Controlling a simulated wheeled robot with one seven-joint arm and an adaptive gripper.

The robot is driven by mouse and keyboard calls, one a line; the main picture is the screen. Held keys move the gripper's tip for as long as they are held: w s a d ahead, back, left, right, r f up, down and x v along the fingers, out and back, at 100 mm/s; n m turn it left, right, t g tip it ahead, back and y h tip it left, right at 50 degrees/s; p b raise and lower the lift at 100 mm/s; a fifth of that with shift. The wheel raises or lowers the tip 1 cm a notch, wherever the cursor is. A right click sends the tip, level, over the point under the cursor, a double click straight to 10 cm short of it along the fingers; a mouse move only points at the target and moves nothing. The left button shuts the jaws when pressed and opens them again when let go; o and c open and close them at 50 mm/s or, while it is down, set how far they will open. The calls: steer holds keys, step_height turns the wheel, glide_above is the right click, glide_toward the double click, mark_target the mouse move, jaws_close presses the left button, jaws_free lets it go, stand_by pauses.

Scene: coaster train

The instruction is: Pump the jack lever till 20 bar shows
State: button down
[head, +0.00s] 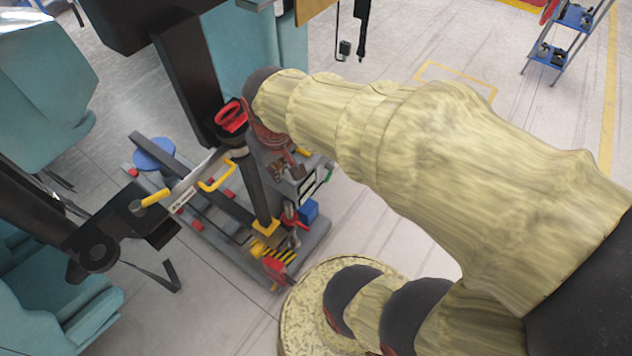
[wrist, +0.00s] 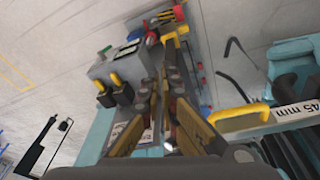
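The jack unit (head: 215,205) is a grey floor frame left of centre in the head view. A dark lever or post (head: 255,190) rises from a yellow foot (head: 265,227) to a black top with a red ring (head: 231,116). My gripper (head: 292,158) is beside this post, partly hidden by my sleeved arm. In the wrist view the fingers of my gripper (wrist: 168,82) converge over the unit; whether they hold the lever cannot be told. A grey box (wrist: 122,64) with yellow-black plugs is left of the fingers. No pressure reading is legible.
A yellow handle (head: 217,176) and a bar marked "45 mm" (wrist: 298,110) are close to the unit. Teal seats (head: 45,90) stand at the left. A blue rack (head: 568,35) is at the far right. The pale floor (head: 440,55) behind my arm is mostly clear.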

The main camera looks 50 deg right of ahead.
steer(key=d+f+m+g+p, duration=0.1)
steer(key=d+f+g, duration=0.1)
steer(key=d+f, duration=0.75)
steer(key=d+f+m+g, duration=0.1)
steer(key=d+f, duration=0.6)
steer(key=d, duration=0.5)
steer(key=s+d+f+n+t, duration=0.1)
steer(key=d+f, duration=0.4)
steer(key=f, duration=0.5)
steer(key=s+d+f+t+p, duration=0.1)
steer(key=d+f, duration=0.4)
steer(key=f, duration=0.5)
steer(key=s+d+f+n+t, duration=0.1)
steer(key=d+f, duration=0.5)
steer(key=f, duration=0.4)
steer(key=w+a+f+n+t, duration=0.2)
steer(key=w+a+f+t, duration=0.1)
steer(key=w+f+t, duration=0.3)
steer(key=w+a+r+n+t+y, duration=0.2)
steer(key=w+t, duration=0.1)
steer(key=w, duration=0.2)
steer(key=b+x, duration=0.1)
steer(key=x, duration=0.4)
steer(key=b+x, duration=0.1)
steer(key=x, duration=0.2)
steer(key=shift+a+f+b, duration=0.2)
steer(key=shift+a+b, duration=0.05)
steer(key=shift+b, duration=0.1)
steer(key=shift+w+f, duration=0.2)
steer(key=shift+w, duration=0.3)
